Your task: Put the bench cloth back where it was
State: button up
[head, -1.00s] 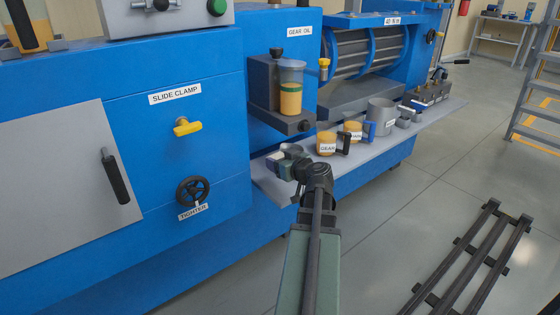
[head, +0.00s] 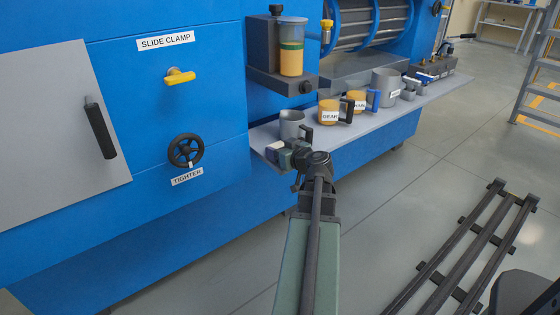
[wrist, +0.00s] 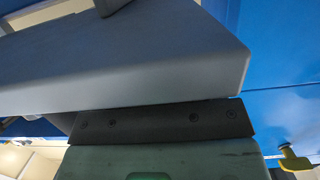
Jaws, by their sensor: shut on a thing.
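My gripper (head: 281,154) is at the near left corner of the grey shelf (head: 345,140), beside the blue machine. It is shut. A small pale bluish piece (head: 274,147) at its jaws may be the bench cloth; it is too small and too hidden to tell its shape. In the wrist view, the shelf (wrist: 150,65) fills the upper part, close beyond the dark bar of my gripper. No cloth can be made out there, and the fingertips are hidden.
A grey cup (head: 291,124) stands on the shelf just behind my gripper. Two orange mugs, one labelled GEAR (head: 329,113), and a larger grey pot (head: 385,83) stand farther along. The tightening handwheel (head: 186,151) is to the left. A dark rack (head: 470,245) lies on the floor right.

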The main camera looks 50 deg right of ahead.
jog(key=shift+f+p, duration=0.15)
jog(key=shift+p, duration=0.15)
jog(key=shift+f, duration=0.2)
jog(key=o, duration=0.9)
